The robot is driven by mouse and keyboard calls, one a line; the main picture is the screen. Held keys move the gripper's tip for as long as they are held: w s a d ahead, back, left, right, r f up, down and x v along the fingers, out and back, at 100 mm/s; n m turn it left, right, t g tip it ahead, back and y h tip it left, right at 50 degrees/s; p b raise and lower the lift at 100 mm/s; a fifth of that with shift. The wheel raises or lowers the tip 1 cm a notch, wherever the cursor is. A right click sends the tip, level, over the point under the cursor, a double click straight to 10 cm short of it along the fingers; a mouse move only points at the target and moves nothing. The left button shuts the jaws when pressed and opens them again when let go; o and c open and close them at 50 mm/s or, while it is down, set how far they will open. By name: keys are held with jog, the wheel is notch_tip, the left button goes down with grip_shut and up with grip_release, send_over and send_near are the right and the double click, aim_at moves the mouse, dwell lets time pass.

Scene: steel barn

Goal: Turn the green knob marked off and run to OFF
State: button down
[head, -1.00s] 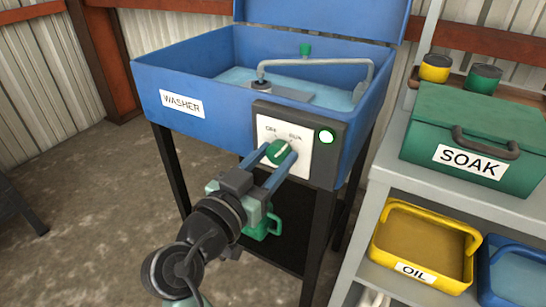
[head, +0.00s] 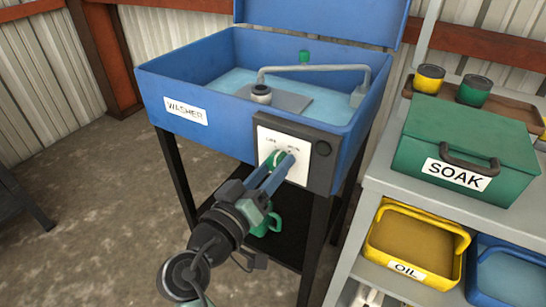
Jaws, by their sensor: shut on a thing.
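The green knob (head: 275,157) is on the white panel (head: 299,164) at the front of the blue washer. Small markings stand at the panel's upper left and upper right; they are too small to read clearly now. My gripper (head: 278,161) is shut on the knob, with its blue fingers on either side of it. The fingers hide much of the knob, so its pointer is hard to read.
The washer's basin (head: 205,88) holds bluish liquid and a curved spout. A green jug (head: 268,222) stands below, behind my arm. To the right, a grey shelf (head: 375,175) carries a green SOAK box (head: 470,135), with a yellow OIL bin (head: 415,250) lower down.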

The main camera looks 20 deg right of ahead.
jog(key=n+p, duration=0.3)
jog(key=n, duration=0.1)
jog(key=shift+r, duration=0.15)
jog(key=shift+n+p, duration=1.05)
jog(key=shift+n, duration=0.55)
jog(key=shift+f, duration=0.2)
jog(key=shift+c, duration=1.7)
grip_release()
jog(key=p+v, duration=0.1)
jog(key=v, duration=1.2)
